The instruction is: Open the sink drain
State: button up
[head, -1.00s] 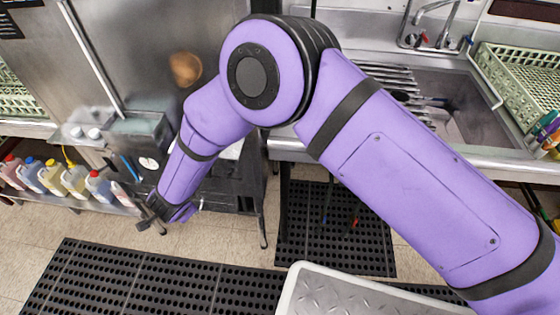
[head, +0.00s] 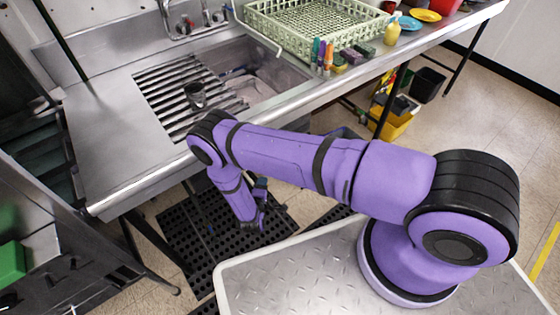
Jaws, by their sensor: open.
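The steel sink (head: 285,72) is set in the counter, with a slatted rack (head: 160,78) over its left part. Some items lie in the basin, and I cannot make out its drain opening. My gripper (head: 262,212) points down in front of the counter, below its front edge and above the black floor mat. It is open, small in the picture, and I see nothing held in it. The space under the sink is mostly hidden by the counter and my arm, and no drain handle shows clearly there.
A dark cup (head: 194,95) stands on the slats. A tap (head: 190,22) is behind the sink. A green dish rack (head: 315,25) and several bottles (head: 322,55) are to its right. A yellow mop bucket (head: 392,122) stands on the floor. A steel counter (head: 110,130) extends left.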

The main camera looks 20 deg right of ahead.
jog(key=w+d, duration=0.3)
jog(key=w+d+f+n, duration=0.1)
jog(key=w+d, duration=0.2)
jog(key=d, duration=0.1)
jog(key=w+d+f+n, duration=0.1)
jog(key=w+d, duration=0.2)
jog(key=shift+w+d+t, duration=0.25)
jog(key=shift+d+t, duration=0.05)
grip_shut()
